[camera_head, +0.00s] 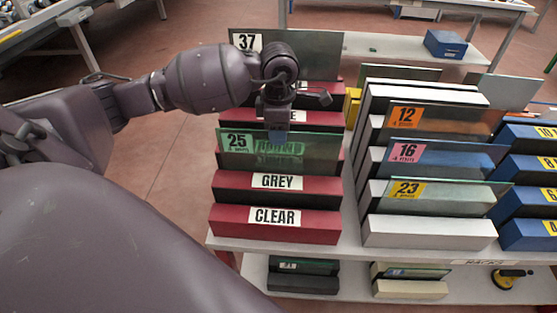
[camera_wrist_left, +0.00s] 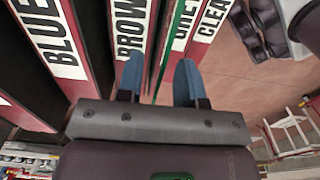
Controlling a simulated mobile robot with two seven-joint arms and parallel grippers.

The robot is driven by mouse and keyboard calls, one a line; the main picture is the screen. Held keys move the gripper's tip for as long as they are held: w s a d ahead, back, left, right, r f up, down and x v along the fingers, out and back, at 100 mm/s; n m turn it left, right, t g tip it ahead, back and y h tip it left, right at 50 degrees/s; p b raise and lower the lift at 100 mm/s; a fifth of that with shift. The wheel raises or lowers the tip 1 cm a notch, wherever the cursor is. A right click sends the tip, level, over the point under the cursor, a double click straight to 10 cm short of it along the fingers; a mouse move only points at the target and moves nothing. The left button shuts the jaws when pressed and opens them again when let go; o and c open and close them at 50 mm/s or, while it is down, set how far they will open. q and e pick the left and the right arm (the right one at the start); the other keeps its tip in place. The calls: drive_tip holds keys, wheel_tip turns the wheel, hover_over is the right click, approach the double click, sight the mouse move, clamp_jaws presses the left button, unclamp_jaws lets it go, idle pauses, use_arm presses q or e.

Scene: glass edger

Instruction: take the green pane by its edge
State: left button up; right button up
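In the left wrist view the green pane (camera_wrist_left: 168,45) shows edge-on as a thin green strip between the two blue fingers of the left gripper (camera_wrist_left: 159,82). The fingers are apart, with a gap on either side of the pane. My right gripper is not in view.
The red rack's CLEAR bar (camera_head: 274,222) is in front. A white rack (camera_head: 428,232) to the right holds panes 12, 16 and 23. Blue racks (camera_head: 528,235) stand at far right. Open floor lies left.

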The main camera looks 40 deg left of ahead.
sight(278, 161)
use_arm(q)
wheel_tip(278, 161, down, 3)
drive_tip(key=shift+r, duration=0.2)
drive_tip(key=shift+c, duration=0.3)
clamp_jaws()
drive_tip(key=shift+r, duration=0.1)
